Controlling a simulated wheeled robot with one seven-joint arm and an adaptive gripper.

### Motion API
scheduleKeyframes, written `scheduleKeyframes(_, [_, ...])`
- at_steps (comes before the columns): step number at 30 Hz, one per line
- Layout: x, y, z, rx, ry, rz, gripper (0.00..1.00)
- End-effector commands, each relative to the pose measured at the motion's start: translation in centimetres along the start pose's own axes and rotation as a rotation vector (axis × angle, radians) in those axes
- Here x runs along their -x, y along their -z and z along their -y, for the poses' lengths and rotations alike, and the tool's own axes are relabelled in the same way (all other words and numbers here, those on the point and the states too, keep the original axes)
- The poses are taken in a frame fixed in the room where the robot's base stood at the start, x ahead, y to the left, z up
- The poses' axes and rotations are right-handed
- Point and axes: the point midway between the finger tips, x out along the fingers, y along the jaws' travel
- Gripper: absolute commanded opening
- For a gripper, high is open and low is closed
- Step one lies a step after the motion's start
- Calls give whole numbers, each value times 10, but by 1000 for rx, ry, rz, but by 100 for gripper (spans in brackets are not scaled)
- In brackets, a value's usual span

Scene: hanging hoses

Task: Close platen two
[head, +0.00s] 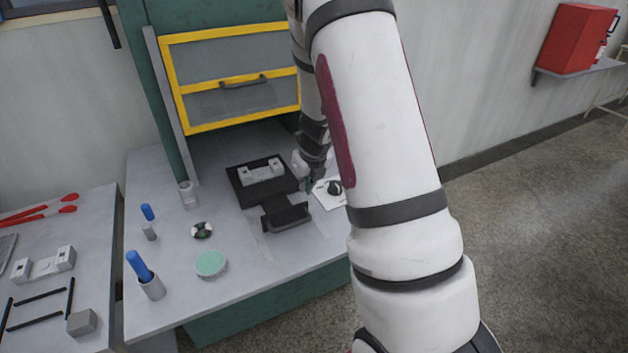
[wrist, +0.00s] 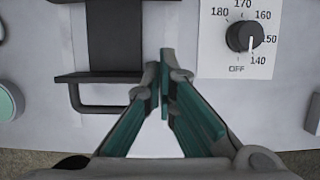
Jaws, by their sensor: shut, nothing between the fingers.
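In the head view a square black plate (head: 238,185) lies on the grey bench with a light grey block (head: 262,171) on it. In front of it is a smaller black part with a handle (head: 287,217); this handle also shows in the wrist view (wrist: 104,108), left of my fingers. No label shows which part is platen two. My gripper (head: 308,186) is just right of the black parts, partly hidden by my arm. In the wrist view my gripper (wrist: 165,88) is shut and empty, with its green-padded fingertips together, between the handle and a temperature dial (wrist: 241,37).
A yellow-framed guard (head: 228,75) stands behind the black plate. A green disc (head: 210,263), a round black-and-white item (head: 202,230) and blue-handled tools in cups (head: 151,287) are at left. A side table (head: 90,230) holds red-handled tools (head: 45,208). My arm blocks the bench's right side.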

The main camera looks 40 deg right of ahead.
Motion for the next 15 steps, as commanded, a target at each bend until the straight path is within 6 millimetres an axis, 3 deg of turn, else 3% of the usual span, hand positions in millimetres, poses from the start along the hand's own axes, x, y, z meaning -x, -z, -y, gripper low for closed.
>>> scheduleKeyframes(5, [-3, -4, -18, 16, -1, -1, 0])
scheduleKeyframes(15, [-3, -29, -106, 24, 3, 19, 0])
